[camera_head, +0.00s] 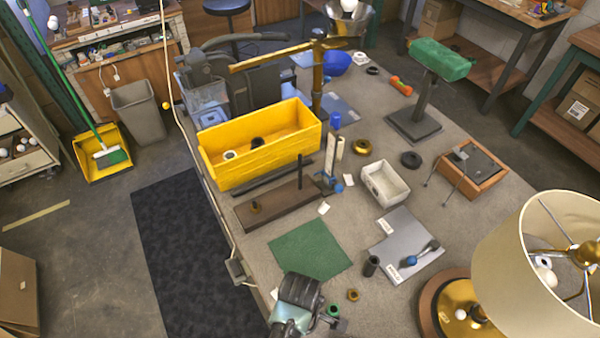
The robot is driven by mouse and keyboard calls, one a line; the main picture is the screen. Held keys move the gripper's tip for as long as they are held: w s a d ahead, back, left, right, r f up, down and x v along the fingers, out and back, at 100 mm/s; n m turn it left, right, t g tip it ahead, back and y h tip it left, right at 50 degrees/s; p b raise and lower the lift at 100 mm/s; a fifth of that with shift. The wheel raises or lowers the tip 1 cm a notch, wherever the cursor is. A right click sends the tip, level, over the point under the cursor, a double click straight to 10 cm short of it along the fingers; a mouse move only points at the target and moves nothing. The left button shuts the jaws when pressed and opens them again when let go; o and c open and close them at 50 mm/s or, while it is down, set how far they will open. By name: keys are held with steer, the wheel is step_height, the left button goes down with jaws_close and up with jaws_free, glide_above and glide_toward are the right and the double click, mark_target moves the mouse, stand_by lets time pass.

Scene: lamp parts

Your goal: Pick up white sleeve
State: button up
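Several small pale parts show, and I cannot tell for sure which is the white sleeve. A slim off-white upright piece (340,148) stands beside a blue-topped post (335,122) near the table's middle. A short white ring-shaped part (229,155) lies inside the yellow bin (255,160), next to a dark round part (257,142). My gripper (336,324) is at the bottom edge, well apart from all of these. Its fingers are mostly hidden by my dark wrist, so its opening does not show.
A green mat (310,248) lies in front of my arm. A grey tray (404,245), a white box (385,183) and a brown block (277,203) stand around it. A large lamp (540,255) fills the lower right. A brass post (318,75) rises behind the bin.

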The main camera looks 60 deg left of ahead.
jaws_close()
stand_by(0.3)
